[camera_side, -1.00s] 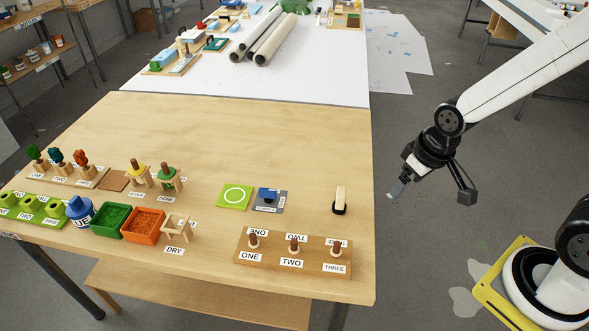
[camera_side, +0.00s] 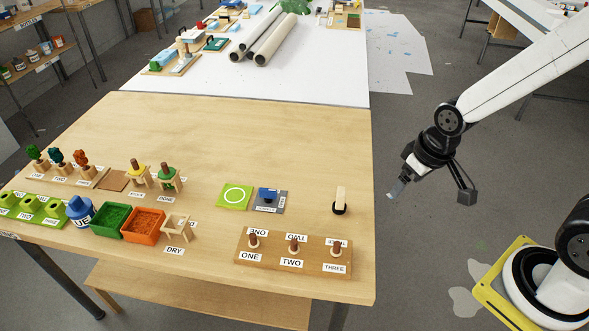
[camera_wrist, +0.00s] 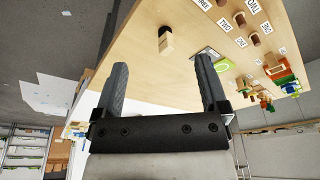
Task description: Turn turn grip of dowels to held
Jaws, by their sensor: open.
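A brown wooden board (camera_side: 265,260) near the table's front right corner holds three short brown dowels, at ONE (camera_side: 254,241), TWO (camera_side: 294,244) and THREE (camera_side: 337,250). The dowels look upright. No part is clearly readable as a turn grip. A cream upright piece on a black base (camera_side: 340,197) stands behind the board; it also shows in the wrist view (camera_wrist: 165,42). My gripper (camera_side: 396,190) is off the table's right edge, apart from everything. In the wrist view my gripper (camera_wrist: 161,63) has its two black fingers wide apart with nothing between them.
A green pad with a white circle (camera_side: 234,196) and a grey plate with a blue piece (camera_side: 270,200) lie left of the cream piece. Green (camera_side: 112,222) and orange (camera_side: 143,225) bins stand farther left. The table's middle and back (camera_side: 240,130) are clear.

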